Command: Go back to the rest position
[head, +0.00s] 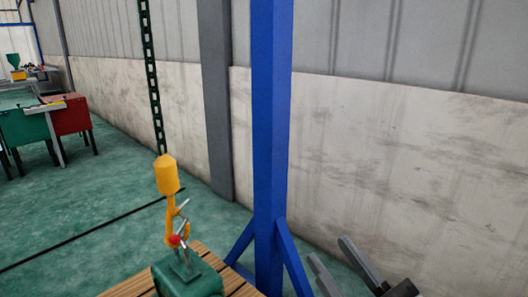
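My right gripper (329,249) shows at the lower right edge, its two grey fingers apart with nothing between them. It is to the right of the blue post and well away from the hoist hook. The yellow hoist hook (168,176) hangs upright on a dark green chain (152,80). Its lower end is close to a metal shackle with a red knob (175,240) on top of a green part (187,278). I cannot tell whether hook and shackle are joined. My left gripper is not in view.
The green part sits on a slatted wooden pallet (216,262). A blue post (268,130) with slanted braces stands between the pallet and my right gripper. A grey wall panel (400,160) is behind. Green and red tables (72,118) stand far left. The green floor (100,205) at left is mostly clear.

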